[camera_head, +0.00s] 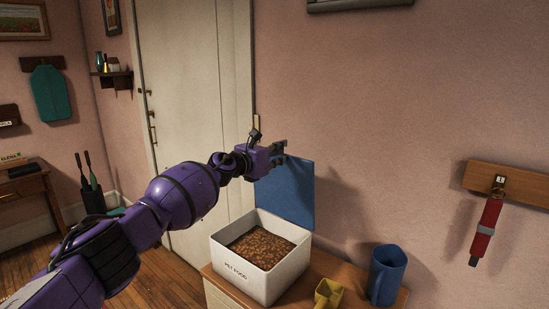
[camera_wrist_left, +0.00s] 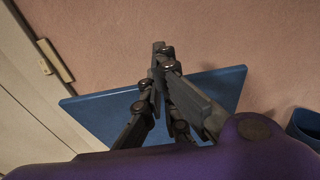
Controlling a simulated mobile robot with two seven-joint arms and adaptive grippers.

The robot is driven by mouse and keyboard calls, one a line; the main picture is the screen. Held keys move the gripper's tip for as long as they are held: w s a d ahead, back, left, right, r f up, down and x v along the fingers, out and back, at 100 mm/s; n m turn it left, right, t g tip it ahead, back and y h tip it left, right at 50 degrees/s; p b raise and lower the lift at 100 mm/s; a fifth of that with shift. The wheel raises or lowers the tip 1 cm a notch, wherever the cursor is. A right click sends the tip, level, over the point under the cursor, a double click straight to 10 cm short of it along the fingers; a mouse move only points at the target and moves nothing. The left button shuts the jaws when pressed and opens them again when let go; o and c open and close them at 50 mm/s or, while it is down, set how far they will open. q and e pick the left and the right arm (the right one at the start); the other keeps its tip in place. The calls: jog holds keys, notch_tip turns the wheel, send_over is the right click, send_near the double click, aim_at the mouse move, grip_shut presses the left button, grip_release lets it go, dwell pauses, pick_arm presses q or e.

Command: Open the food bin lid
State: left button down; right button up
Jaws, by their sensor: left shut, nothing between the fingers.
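The food bin (camera_head: 273,276) is a white box marked PET FOOD on a wooden cabinet. Brown kibble (camera_head: 262,246) shows inside it. Its blue lid (camera_head: 291,192) stands up at the back edge, so the bin is open. My left gripper (camera_head: 283,151) is at the top left of the raised lid, fingers shut and empty. In the left wrist view the shut fingers (camera_wrist_left: 160,62) are over the blue lid (camera_wrist_left: 215,88); I cannot tell whether they touch it. My right gripper is not in view.
A yellow scoop (camera_head: 328,294) and a blue pitcher (camera_head: 387,274) stand right of the bin on the cabinet (camera_head: 223,290). A white door (camera_head: 190,90) is behind my arm. A red leash or collar (camera_head: 487,230) hangs from a wall rack at the right.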

pick_arm(q)
jog(key=shift+w+d+r+g, duration=0.15)
jog(key=shift+w+d+g, duration=0.15)
jog(key=shift+w+d, duration=0.45)
jog(key=shift+w+a, duration=0.1)
jog(key=shift+a, duration=0.1)
